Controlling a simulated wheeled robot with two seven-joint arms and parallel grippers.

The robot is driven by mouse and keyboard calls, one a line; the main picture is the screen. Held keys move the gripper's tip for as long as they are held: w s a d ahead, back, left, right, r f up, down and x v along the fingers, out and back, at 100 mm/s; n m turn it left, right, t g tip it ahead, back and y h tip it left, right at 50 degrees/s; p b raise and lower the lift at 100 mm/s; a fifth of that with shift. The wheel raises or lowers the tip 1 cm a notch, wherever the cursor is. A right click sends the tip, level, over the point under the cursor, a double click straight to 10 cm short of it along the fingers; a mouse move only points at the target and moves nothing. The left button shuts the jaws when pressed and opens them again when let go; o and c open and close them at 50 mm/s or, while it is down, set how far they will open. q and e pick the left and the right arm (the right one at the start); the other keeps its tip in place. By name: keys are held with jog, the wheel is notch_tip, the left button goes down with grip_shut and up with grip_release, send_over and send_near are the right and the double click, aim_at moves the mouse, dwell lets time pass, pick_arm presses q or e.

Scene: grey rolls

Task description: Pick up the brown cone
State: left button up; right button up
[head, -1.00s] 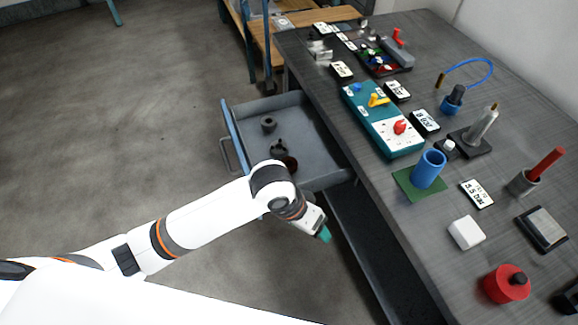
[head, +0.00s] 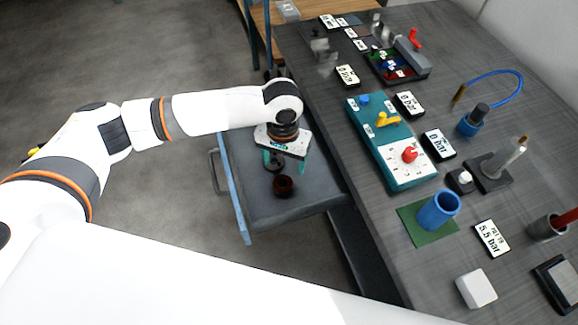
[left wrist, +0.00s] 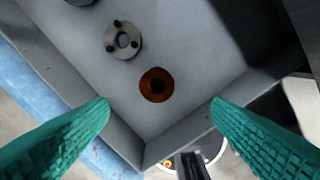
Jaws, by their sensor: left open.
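The brown cone (head: 283,186) stands in the open grey drawer, near the drawer's front corner. In the left wrist view the brown cone (left wrist: 157,85) shows from above as a round shape with a dark centre. My left gripper (head: 285,164) is above the drawer, pointing down. Its two green fingers (left wrist: 160,105) are spread wide and empty. The cone lies a little beyond the line between the fingertips in the wrist view and is apart from them. My right gripper is in neither view.
A grey flanged ring (left wrist: 122,40) lies in the drawer beside the cone.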

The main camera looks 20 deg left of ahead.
pick_arm(q)
send_over(282, 184)
jog(key=s+d, duration=0.1)
notch_tip(282, 184, down, 6)
jog(key=shift+s+r, duration=0.15)
jog(key=f, duration=0.4)
jog(key=shift+a+f+b, duration=0.25)
jog(key=shift+f+b, duration=0.05)
jog(key=shift+f, duration=0.65)
jog(key=c, duration=1.2)
notch_tip(282, 184, up, 10)
jog(key=shift+r+p, duration=0.1)
jog(key=shift+p, duration=0.3)
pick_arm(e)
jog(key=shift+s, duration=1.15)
